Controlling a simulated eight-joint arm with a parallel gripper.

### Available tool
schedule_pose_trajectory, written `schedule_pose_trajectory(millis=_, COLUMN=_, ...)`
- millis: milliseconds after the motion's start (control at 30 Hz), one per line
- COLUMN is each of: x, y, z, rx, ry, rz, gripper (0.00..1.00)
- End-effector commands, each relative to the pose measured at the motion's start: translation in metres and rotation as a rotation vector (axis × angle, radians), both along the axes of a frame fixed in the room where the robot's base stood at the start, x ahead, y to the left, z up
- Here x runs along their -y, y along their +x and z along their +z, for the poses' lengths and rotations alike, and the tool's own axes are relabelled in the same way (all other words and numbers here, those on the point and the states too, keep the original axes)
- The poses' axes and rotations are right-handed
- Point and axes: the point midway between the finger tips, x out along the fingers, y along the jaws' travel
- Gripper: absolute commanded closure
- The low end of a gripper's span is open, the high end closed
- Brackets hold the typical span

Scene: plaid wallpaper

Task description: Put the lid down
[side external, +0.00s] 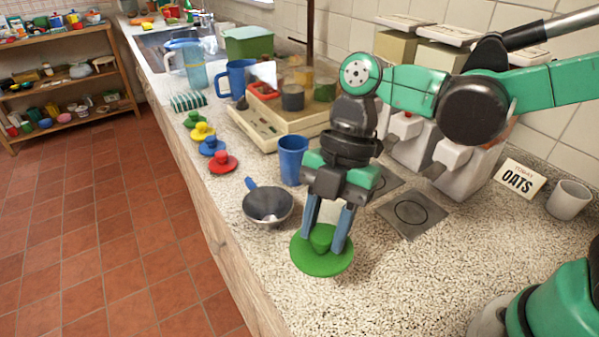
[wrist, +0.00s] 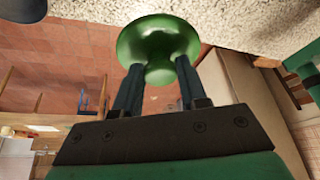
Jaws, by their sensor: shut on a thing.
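The green lid (side external: 322,256) is a round disc with a knob on top. My gripper (side external: 327,228) is shut on the lid's knob, with one blue-grey finger on each side. The lid is near the counter's front edge, in front of the grey bowl; I cannot tell whether it touches the counter. In the wrist view the green lid (wrist: 158,50) sits between the fingertips of my gripper (wrist: 158,85), and the knob hides part of the disc.
A grey bowl (side external: 268,206) with a blue handle and a blue cup (side external: 292,160) stand behind the lid. Red (side external: 222,162), blue (side external: 212,146), yellow (side external: 203,132) and green (side external: 194,119) lids line the counter's edge. Speckled counter (side external: 400,285) is clear to the right.

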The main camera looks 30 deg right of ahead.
Motion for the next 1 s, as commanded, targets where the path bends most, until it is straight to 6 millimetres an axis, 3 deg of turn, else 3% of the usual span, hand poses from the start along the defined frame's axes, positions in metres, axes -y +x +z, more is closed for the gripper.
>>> schedule_pose_trajectory(millis=100, x=0.000, y=0.001, z=-0.025, rx=0.000, ry=0.000, rz=-0.001, gripper=1.00)
schedule_pose_trajectory(millis=300, x=0.000, y=0.001, z=-0.053, rx=0.000, ry=0.000, rz=-0.001, gripper=1.00)
schedule_pose_trajectory(millis=800, x=0.000, y=0.000, z=-0.097, rx=0.000, ry=0.000, rz=-0.002, gripper=1.00)
schedule_pose_trajectory(millis=1000, x=0.000, y=0.000, z=-0.100, rx=0.000, ry=0.000, rz=-0.002, gripper=1.00)
